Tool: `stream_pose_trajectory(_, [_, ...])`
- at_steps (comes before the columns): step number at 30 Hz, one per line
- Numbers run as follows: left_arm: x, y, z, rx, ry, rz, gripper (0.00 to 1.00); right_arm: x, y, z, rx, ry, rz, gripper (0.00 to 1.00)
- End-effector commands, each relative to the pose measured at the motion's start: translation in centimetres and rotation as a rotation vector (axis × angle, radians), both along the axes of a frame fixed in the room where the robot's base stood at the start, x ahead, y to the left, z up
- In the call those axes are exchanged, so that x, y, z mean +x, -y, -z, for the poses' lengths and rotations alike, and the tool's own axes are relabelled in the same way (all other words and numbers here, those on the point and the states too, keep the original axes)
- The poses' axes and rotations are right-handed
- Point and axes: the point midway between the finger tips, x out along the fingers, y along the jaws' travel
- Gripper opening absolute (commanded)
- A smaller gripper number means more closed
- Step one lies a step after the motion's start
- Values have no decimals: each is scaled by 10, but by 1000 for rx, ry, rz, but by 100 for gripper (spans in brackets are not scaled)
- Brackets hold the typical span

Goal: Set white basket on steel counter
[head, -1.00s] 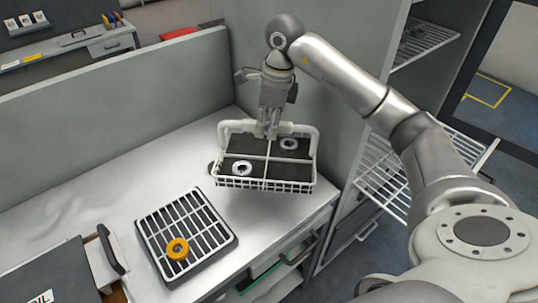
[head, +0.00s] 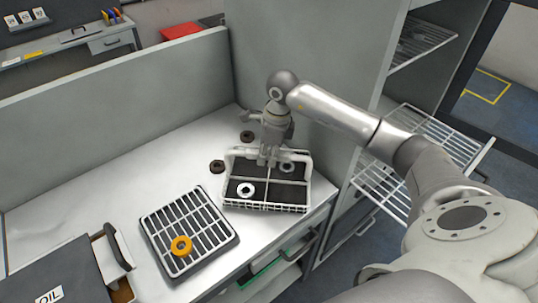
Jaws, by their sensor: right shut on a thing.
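My right gripper (head: 266,160) is shut on the basket's raised handle bar from above. The basket looks very low over the counter or touching it; I cannot tell which. My left gripper is not in view.
A dark tray with a white grid (head: 157,236) and an orange ring (head: 181,245) lies left of the basket. Two dark round pieces (head: 217,166) lie behind it. A box marked OIL (head: 70,275) is at lower left. Wire shelves (head: 440,135) stand at right, and grey panels (head: 120,95) border the back.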

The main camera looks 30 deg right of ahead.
Motion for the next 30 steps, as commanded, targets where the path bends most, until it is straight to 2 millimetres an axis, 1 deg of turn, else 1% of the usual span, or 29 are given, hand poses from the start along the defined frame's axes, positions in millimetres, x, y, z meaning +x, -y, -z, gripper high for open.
stream_pose_trajectory(1, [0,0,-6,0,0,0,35,-1,-1,5,3,-1,-1,0])
stream_pose_trajectory(2, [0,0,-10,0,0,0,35,0,1,4,1,0,0,0])
stream_pose_trajectory(5, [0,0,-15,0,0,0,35,1,3,8,2,3,0,0])
stream_pose_trajectory(9, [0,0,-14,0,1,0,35,1,4,12,2,3,-1,0])
stream_pose_trajectory(14, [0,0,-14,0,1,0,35,1,4,13,1,4,-1,0])
stream_pose_trajectory(18, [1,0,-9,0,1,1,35,1,4,17,1,4,-1,0])
stream_pose_trajectory(19, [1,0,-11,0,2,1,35,0,4,16,0,0,-1,20])
stream_pose_trajectory(23, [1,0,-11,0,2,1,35,0,4,16,1,-1,-1,36])
stream_pose_trajectory(30, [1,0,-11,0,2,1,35,0,4,16,1,-1,-1,37])
